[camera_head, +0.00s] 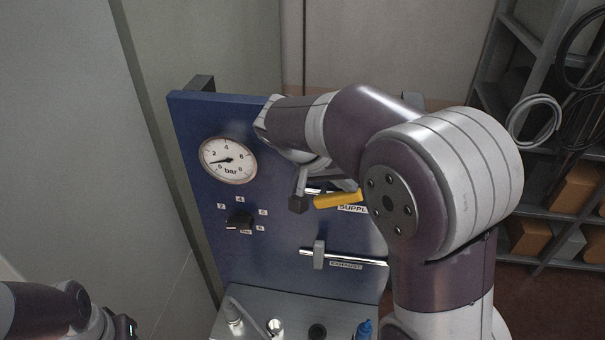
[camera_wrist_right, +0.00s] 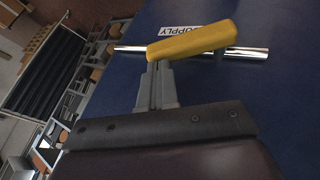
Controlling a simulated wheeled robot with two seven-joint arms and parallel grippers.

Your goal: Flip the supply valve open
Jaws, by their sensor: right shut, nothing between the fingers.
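The supply valve's yellow handle (camera_head: 338,200) is on the blue panel (camera_head: 285,215), beside a partly covered SUPPLY label (camera_head: 352,209). In the right wrist view the yellow handle (camera_wrist_right: 192,41) lies at a slight angle across the chrome pipe (camera_wrist_right: 252,53). My right gripper (camera_head: 298,203) is shut and empty, just left of the handle's end in the head view. In the right wrist view its fingertips (camera_wrist_right: 157,68) are close to that end; I cannot tell if they touch. My right arm hides the right part of the valve. My left gripper is not seen.
A round bar gauge (camera_head: 228,160) and a black numbered knob (camera_head: 239,222) are on the panel's left side. The exhaust valve (camera_head: 319,254) sits below. A grey ledge with fittings (camera_head: 275,300) juts out at the bottom. Shelves with boxes (camera_head: 575,190) stand at right.

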